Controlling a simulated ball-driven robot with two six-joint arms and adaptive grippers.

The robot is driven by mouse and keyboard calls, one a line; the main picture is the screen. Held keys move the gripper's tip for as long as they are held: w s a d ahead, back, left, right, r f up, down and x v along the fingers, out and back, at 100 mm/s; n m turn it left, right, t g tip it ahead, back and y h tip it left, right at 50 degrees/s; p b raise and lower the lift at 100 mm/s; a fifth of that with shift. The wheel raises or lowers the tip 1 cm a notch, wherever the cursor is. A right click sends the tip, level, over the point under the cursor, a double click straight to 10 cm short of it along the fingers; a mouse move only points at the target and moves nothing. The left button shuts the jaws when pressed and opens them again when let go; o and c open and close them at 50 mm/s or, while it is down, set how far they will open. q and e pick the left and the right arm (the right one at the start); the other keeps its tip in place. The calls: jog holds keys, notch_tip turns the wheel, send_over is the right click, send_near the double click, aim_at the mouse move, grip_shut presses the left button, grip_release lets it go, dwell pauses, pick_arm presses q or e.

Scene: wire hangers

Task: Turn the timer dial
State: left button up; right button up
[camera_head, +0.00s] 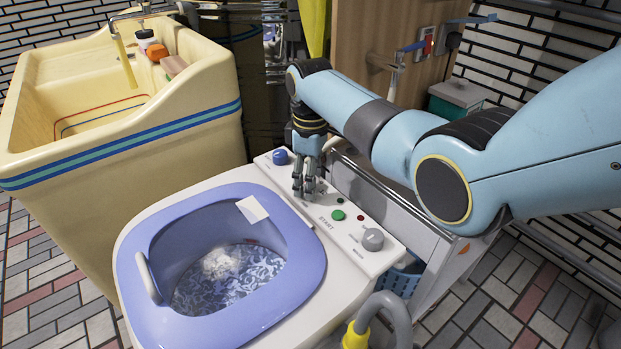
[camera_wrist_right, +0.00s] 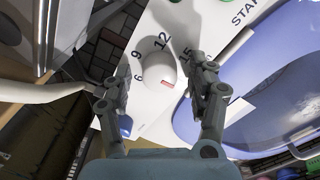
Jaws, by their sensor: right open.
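The timer dial (camera_wrist_right: 156,68) is a round white knob with a small red mark, ringed by printed numbers, in the right wrist view. It sits on the white control panel (camera_head: 354,234) of the washing machine (camera_head: 130,250). My right gripper (camera_head: 304,188) is open over the panel, pointing down, and hides most of the dial in the head view. In the right wrist view its two fingers (camera_wrist_right: 158,72) stand apart, one on each side of the dial. I cannot tell whether they touch it. My left gripper is not in view.
The panel also has a blue knob (camera_head: 280,157), a green button (camera_head: 338,215) and a grey knob (camera_head: 373,239). The purple-rimmed tub (camera_head: 305,262) is open and holds water. A cream sink (camera_head: 200,125) stands behind left. A grey hose (camera_head: 395,310) is at the front right.

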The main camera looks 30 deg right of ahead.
jog(key=shift+c, duration=0.4)
jog(key=c, duration=1.1)
jog(key=shift+o, duration=0.2)
jog(key=shift+r, duration=0.1)
jog(key=shift+r+m+p, duration=0.15)
jog(key=shift+m+p, duration=0.75)
jog(key=shift+p, duration=0.05)
jog(key=m+p, duration=0.1)
jog(key=m, duration=0.1)
jog(key=shift+m+p, duration=0.3)
jog(key=shift+p, duration=0.05)
jog(key=m+p, duration=0.1)
jog(key=m, duration=0.2)
jog(key=shift+m, duration=0.3)
jog(key=shift+m+p, duration=0.7)
jog(key=shift+m, duration=1.2)
